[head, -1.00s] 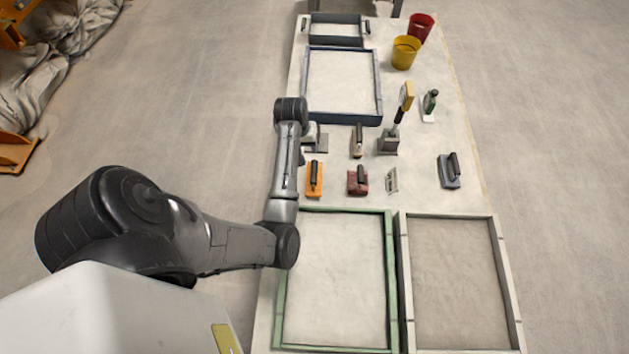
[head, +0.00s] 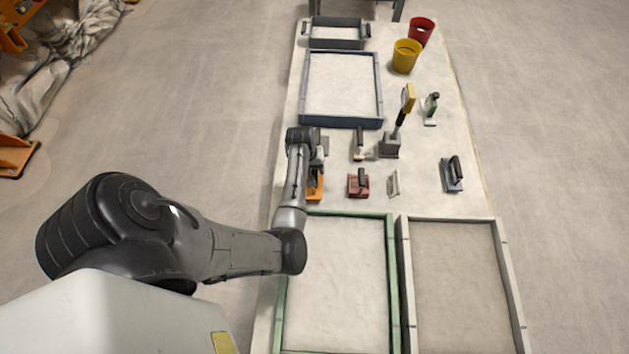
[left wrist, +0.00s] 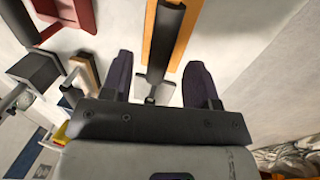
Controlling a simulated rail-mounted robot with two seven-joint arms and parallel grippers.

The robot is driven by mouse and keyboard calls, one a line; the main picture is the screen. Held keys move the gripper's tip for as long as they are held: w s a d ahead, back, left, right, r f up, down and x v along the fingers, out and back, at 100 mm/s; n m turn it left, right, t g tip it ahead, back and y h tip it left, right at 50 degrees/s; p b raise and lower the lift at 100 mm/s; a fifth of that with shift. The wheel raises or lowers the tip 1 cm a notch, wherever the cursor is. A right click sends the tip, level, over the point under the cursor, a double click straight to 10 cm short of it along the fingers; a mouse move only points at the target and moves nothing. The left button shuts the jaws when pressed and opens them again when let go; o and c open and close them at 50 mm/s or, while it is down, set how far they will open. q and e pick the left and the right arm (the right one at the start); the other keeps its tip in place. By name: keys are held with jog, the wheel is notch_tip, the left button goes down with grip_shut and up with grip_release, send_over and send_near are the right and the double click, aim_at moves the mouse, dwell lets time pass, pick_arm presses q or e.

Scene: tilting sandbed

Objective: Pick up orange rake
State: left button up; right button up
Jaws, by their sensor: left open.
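The orange rake (head: 316,190), an orange plate with a black handle, lies on the table just beyond the green-framed bed, partly hidden by my left arm. In the left wrist view its orange plate (left wrist: 186,38) and black handle (left wrist: 163,40) show at the top. My left gripper (head: 318,156) is at the far end of the rake. In the left wrist view the dark fingers of this gripper (left wrist: 160,62) are apart, one on each side of the handle's line. I cannot tell whether they touch it. My right gripper is not in view.
A red-brown float (head: 358,184), a small grey tool (head: 393,183) and a grey-blue float (head: 452,176) lie to the right. The green-framed bed (head: 392,285) is nearer; the blue-framed bed (head: 340,122) is farther.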

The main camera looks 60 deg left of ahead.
aim_at(314, 173)
pick_arm(q)
jog(key=shift+w+d+f, duration=0.15)
jog(key=shift+f, duration=0.75)
jog(key=shift+w+d+f, duration=0.1)
jog(key=shift+f, duration=0.75)
grip_shut()
